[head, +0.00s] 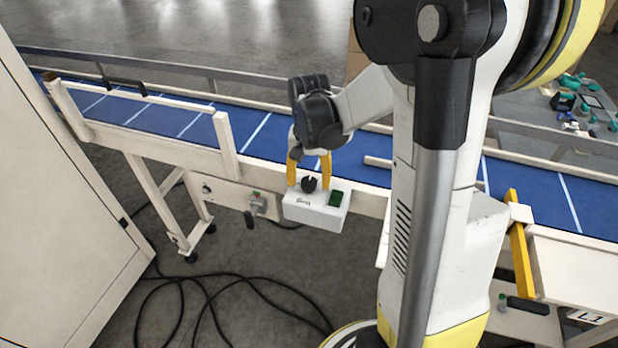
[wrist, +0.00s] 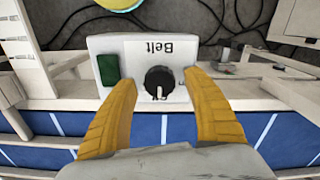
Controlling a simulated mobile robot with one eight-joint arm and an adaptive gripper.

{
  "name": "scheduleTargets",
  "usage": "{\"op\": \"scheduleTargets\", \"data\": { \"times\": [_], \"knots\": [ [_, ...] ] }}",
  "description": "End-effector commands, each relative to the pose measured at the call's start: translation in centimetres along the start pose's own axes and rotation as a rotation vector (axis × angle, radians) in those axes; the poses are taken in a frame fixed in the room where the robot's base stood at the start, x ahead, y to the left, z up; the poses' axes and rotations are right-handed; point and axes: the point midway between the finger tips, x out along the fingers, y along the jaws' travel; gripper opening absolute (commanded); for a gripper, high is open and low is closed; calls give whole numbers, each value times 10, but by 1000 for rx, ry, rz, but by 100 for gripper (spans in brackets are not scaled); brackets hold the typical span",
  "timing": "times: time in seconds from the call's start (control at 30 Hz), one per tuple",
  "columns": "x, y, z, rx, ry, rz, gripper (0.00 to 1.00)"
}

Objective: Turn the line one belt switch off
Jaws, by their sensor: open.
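The belt switch is a black round knob (head: 309,184) on a white box (head: 308,214) fixed at the side of the conveyor. In the wrist view the knob (wrist: 160,83) carries a white mark toward the bottom of the picture. The box there shows the word "Belt" upside down and a dark green square (wrist: 108,68) beside the knob. My gripper (head: 309,180) points down over the box, its yellow fingers open on either side of the knob. In the wrist view gaps show between the knob and both fingers of my gripper (wrist: 158,82).
The blue conveyor belt (head: 264,138) runs behind the box, with a pale side rail. A grey-handled part (head: 258,204) sits on the frame left of the box. A white cabinet (head: 55,215) stands at left. Black cables (head: 245,283) lie on the floor.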

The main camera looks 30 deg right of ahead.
Motion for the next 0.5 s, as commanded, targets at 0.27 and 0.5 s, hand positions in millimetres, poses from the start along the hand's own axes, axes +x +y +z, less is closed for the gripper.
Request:
{"op": "scheduleTargets", "data": {
  "times": [0.27,0.5],
  "knots": [
    [-37,0,0,0,0,0,59],
    [-90,0,0,0,0,0,59]
  ]
}}
